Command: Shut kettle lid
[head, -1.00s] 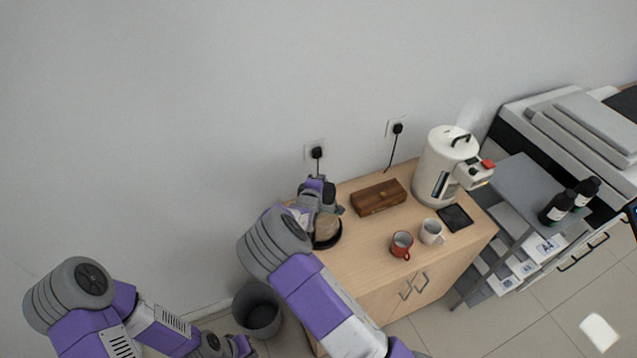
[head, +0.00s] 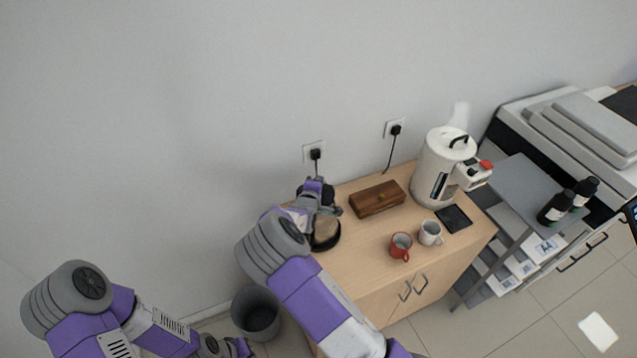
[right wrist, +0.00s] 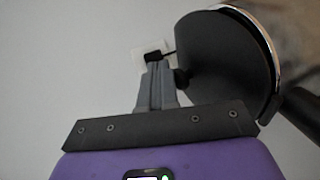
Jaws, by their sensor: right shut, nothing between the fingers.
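The kettle (head: 326,231) stands at the left end of the wooden cabinet, partly hidden by my right arm and gripper. Its dark round lid (head: 329,194) looks raised, tilted up above the body. In the right wrist view the lid (right wrist: 228,62) is a large dark disc with a shiny rim, to the right of my fingers. My right gripper (head: 318,186) is at the lid; its fingers (right wrist: 157,82) are shut and empty, close beside the lid. I cannot tell whether they touch it. My left gripper (head: 238,347) is low at the bottom edge, far from the kettle; its jaws are unclear.
On the cabinet (head: 350,262) are a wooden box (head: 377,199), a red mug (head: 400,247), a white mug (head: 430,233), a black tablet (head: 454,218) and a large white urn (head: 440,175). A dark bin (head: 256,312) stands on the floor. Wall sockets are behind.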

